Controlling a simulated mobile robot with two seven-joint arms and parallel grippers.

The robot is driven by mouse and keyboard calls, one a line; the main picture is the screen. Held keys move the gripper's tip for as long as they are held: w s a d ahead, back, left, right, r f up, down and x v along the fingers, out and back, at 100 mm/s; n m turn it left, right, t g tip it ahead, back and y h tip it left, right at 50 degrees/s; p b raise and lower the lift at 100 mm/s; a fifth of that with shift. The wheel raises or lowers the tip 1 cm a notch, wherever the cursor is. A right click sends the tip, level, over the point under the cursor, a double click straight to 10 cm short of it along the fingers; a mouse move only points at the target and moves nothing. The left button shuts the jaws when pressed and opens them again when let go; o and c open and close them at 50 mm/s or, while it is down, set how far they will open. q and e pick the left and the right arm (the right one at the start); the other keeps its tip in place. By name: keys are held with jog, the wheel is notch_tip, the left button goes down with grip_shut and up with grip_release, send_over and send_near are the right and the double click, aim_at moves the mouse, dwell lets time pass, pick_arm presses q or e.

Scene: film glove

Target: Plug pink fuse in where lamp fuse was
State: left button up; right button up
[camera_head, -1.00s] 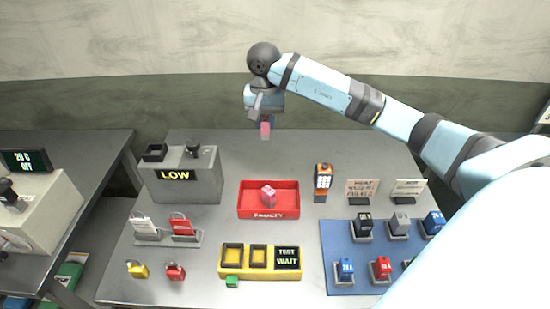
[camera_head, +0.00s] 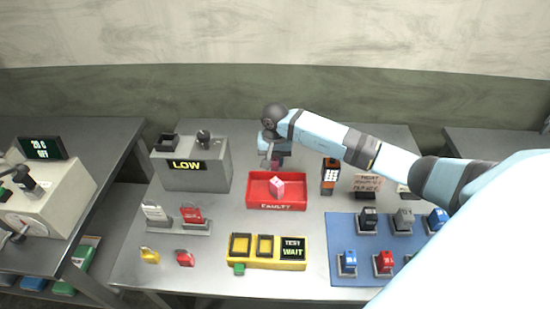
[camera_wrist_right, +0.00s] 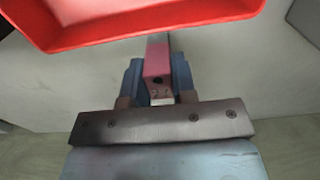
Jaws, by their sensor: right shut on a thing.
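My right gripper (camera_head: 275,163) is shut on a pink fuse (camera_wrist_right: 158,66), which hangs just behind the red FAULTY tray (camera_head: 297,202). In the wrist view the fuse sits between the two fingers, with the red tray's edge (camera_wrist_right: 130,30) beyond it. A second pink fuse (camera_head: 278,187) lies inside the red tray. The grey LOW box (camera_head: 192,176) at the back left has a dark square socket (camera_head: 168,142) and a black knob (camera_head: 204,137) on top. My left gripper is not in view.
A yellow tester (camera_head: 267,264) with two square sockets and a WAIT display stands in front. A blue mat (camera_head: 343,225) with several fuses lies at the right. Red and yellow padlocks (camera_head: 149,256) lie at the front left. An orange handheld device (camera_head: 329,176) stands right of the tray.

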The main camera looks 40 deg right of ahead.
jog(key=shift+f+b, duration=0.2)
jog(key=shift+b, duration=0.1)
jog(key=o, duration=0.9)
jog(key=shift+o, duration=0.2)
jog(key=shift+r, duration=0.1)
